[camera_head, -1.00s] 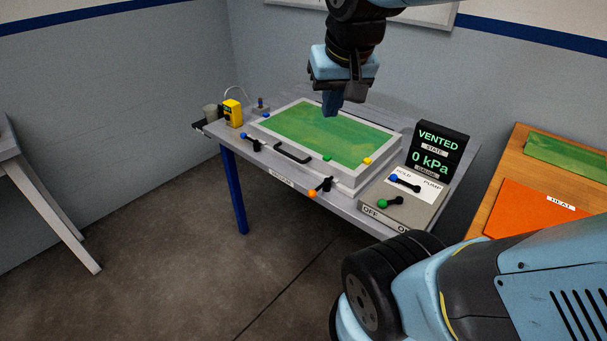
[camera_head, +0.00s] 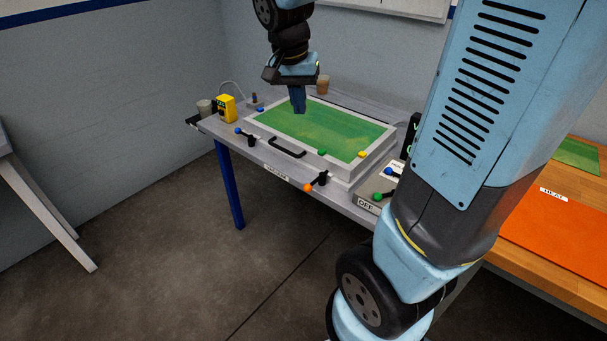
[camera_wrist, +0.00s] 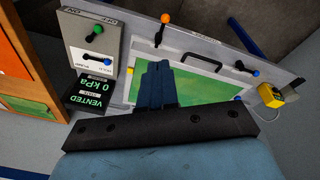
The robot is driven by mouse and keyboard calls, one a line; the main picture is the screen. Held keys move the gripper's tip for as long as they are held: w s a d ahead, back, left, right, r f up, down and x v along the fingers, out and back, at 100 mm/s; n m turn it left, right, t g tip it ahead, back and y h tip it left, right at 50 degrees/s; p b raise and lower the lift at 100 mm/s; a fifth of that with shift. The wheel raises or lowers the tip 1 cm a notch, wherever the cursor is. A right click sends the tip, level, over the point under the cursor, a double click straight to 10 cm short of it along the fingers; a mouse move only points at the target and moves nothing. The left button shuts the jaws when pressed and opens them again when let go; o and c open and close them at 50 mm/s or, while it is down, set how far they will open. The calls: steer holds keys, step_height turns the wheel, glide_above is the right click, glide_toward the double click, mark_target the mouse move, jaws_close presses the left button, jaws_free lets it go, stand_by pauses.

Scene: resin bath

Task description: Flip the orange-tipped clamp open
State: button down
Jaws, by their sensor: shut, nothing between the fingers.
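The orange-tipped clamp (camera_head: 316,182) sits on the front edge of the grey table, near the right front corner of the green-topped frame. Its orange tip sticks out past the table edge. In the wrist view the orange-tipped clamp (camera_wrist: 163,26) shows at the top, beyond the fingers. My gripper (camera_head: 299,108) is above the green panel (camera_head: 330,132), behind and to the left of the clamp and apart from it. It is shut and empty, fingers pointing down. The fingers also show in the wrist view (camera_wrist: 156,72).
A blue-tipped clamp (camera_head: 246,136) sits at the left front, with a black handle (camera_head: 286,148) between the clamps. A control box with a green-tipped lever (camera_head: 379,197) stands to the right. My arm hides the display's right side.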

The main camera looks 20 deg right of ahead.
mark_target(317, 180)
steer(key=w+a+f+m+g+h, duration=0.1)
steer(key=w+f+m+h, duration=0.1)
steer(key=w+f, duration=0.4)
steer(key=w+a+f+m+g+h, duration=0.2)
steer(key=w+f+m, duration=0.2)
steer(key=f, duration=0.8)
steer(key=shift+w+f+m+g, duration=0.3)
steer(key=shift+w+f, duration=0.05)
steer(key=shift+w, duration=1)
steer(key=shift+f, duration=0.1)
steer(key=s+d+f, duration=0.5)
steer(key=d+f, duration=0.2)
steer(key=f, duration=0.2)
steer(key=shift+s, duration=0.35)
